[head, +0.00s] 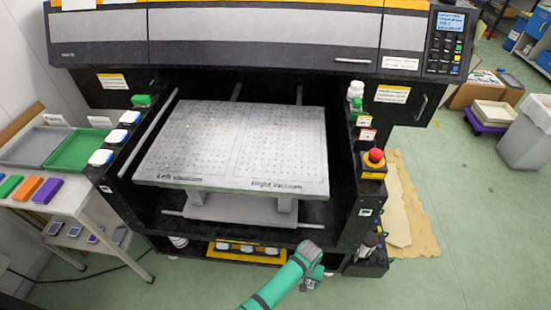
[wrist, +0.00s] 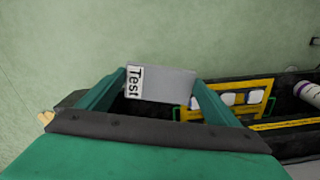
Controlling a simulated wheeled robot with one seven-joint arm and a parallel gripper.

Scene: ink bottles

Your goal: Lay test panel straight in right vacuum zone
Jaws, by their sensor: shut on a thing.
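The test panel (wrist: 170,84) is a small grey plate with a white "Test" label at its left end in the wrist view. My gripper (wrist: 160,95) is shut on it, with one green finger at each side. In the head view my gripper (head: 312,275) is low in front of the printer, below the bed's front edge, and the panel cannot be made out there. The right vacuum zone (head: 282,140) is the right half of the pale perforated bed, marked "Right vacuum" at its front edge. It looks bare. The left vacuum zone (head: 195,135) also looks bare.
Black side walls flank the bed, with a red emergency button (head: 375,157) on the right one. A yellow-framed tray (head: 245,252) with bottles sits low under the bed. A side table at left holds a green tray (head: 80,150) and coloured blocks (head: 27,188).

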